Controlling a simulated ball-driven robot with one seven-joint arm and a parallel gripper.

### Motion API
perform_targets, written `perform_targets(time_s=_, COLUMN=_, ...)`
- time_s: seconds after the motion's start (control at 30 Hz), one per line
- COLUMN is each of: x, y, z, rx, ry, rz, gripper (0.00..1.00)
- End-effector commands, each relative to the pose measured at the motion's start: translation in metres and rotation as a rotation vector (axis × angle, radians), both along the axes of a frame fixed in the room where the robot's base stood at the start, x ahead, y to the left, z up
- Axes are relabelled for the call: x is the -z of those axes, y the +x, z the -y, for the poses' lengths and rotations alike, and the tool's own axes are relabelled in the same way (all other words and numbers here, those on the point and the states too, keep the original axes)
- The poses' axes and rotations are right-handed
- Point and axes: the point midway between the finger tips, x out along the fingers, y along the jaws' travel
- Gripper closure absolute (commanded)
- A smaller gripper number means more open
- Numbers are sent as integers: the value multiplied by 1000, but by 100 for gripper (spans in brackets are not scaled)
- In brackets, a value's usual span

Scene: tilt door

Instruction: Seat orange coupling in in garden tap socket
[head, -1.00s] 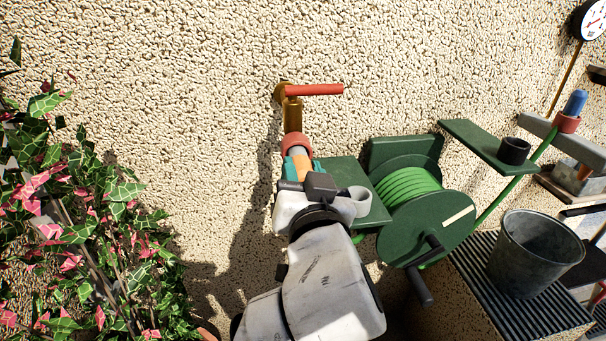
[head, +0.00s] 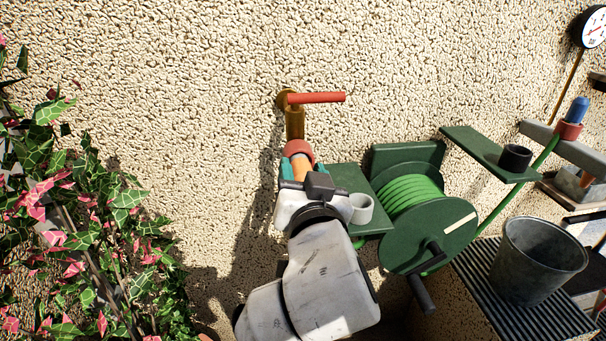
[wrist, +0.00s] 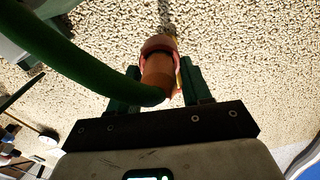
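The garden tap (head: 295,122) is brass with a red lever and stands out from the wall. A reddish collar (head: 297,148) is at its lower end; it also shows in the wrist view (wrist: 158,44). The orange coupling (head: 302,166) is directly below the collar, in line with it; in the wrist view (wrist: 158,72) its upper end meets or enters the collar. How deep it sits is hidden. My gripper (head: 301,170) has teal fingers on both sides of the coupling and appears shut on it. The green hose (wrist: 85,62) runs from the coupling to the left in the wrist view.
A green hose reel (head: 425,220) and a green shelf with a pale ring (head: 361,207) are close to the right of my gripper. A metal bucket (head: 538,257) stands on a slatted bench farther right. A leafy pink-flowered plant (head: 80,220) fills the left. The wall is close behind.

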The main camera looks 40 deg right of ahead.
Motion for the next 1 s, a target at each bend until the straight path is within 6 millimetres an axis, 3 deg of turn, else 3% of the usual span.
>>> perform_targets(time_s=0.17, x=0, y=0, z=0, rx=0, ry=0, rz=0, gripper=36)
perform_targets(time_s=0.5, x=1, y=-5, z=-4, rx=-2, ry=-1, rz=0, gripper=36)
perform_targets(time_s=1.0, x=-3, y=-76, z=-52, rx=-2, ry=-4, rz=-5, gripper=36)
